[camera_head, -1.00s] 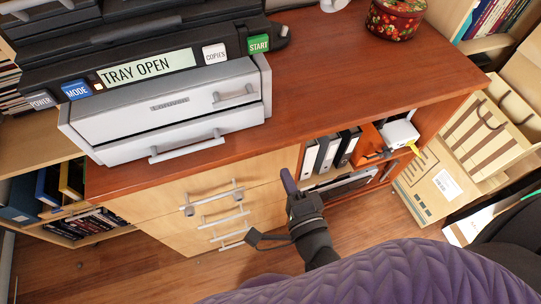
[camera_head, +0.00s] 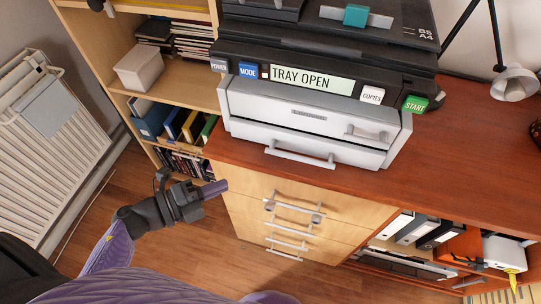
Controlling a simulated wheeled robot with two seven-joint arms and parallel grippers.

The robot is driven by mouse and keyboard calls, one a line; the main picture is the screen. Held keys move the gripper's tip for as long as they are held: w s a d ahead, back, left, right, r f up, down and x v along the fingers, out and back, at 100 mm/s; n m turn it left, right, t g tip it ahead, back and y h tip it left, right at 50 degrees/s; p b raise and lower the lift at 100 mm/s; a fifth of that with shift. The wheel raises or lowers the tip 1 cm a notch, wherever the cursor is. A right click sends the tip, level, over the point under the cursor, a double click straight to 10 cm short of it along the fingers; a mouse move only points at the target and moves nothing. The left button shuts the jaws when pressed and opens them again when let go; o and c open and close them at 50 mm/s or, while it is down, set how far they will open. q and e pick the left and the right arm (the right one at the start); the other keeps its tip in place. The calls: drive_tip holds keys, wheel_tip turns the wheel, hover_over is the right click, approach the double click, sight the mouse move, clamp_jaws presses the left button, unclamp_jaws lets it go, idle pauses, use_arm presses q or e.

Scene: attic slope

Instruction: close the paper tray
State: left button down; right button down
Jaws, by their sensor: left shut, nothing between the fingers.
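The grey printer (camera_head: 236,116) stands on the red-brown cabinet top, and its display (camera_head: 312,80) reads "TRAY OPEN". Below the display are two stacked light grey paper tray fronts. The upper front (camera_head: 300,104) has a short handle (camera_head: 366,132) at its right. The lower front (camera_head: 345,152) has a long bar handle (camera_head: 300,158). I cannot tell from this angle how far each stands out. My left gripper (camera_head: 222,187) is shut and empty. It is left of and below the trays, in front of the cabinet's left edge, apart from the printer. My right gripper is out of view.
The cabinet (camera_head: 450,185) has wooden drawers with bar handles (camera_head: 290,228) below the printer. Open shelves with books and a white box (camera_head: 139,68) stand at the left. A radiator (camera_head: 45,140) is at far left. A lamp (camera_head: 514,82) stands at the right. Floor in front is clear.

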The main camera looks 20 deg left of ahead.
sight(269, 151)
use_arm(q)
drive_tip(key=x, duration=0.3)
drive_tip(key=w+a+b+x, duration=0.1)
drive_tip(key=x, duration=0.3)
drive_tip(key=b+x, duration=0.1)
drive_tip(key=x, duration=0.3)
drive_tip(key=shift+w+a+f, duration=0.15)
drive_tip(key=shift+a+f, duration=0.1)
drive_tip(key=shift+f, duration=0.1)
drive_tip(key=shift+w, duration=0.5)
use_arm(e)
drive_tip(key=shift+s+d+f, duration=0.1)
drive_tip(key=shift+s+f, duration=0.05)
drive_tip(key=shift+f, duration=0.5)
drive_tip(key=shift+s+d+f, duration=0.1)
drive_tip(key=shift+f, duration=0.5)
use_arm(q)
drive_tip(key=shift+w+b, duration=0.5)
drive_tip(key=shift+w, duration=0.35)
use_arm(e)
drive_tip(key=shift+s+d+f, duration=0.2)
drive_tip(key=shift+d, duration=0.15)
use_arm(q)
drive_tip(key=shift+r, duration=0.1)
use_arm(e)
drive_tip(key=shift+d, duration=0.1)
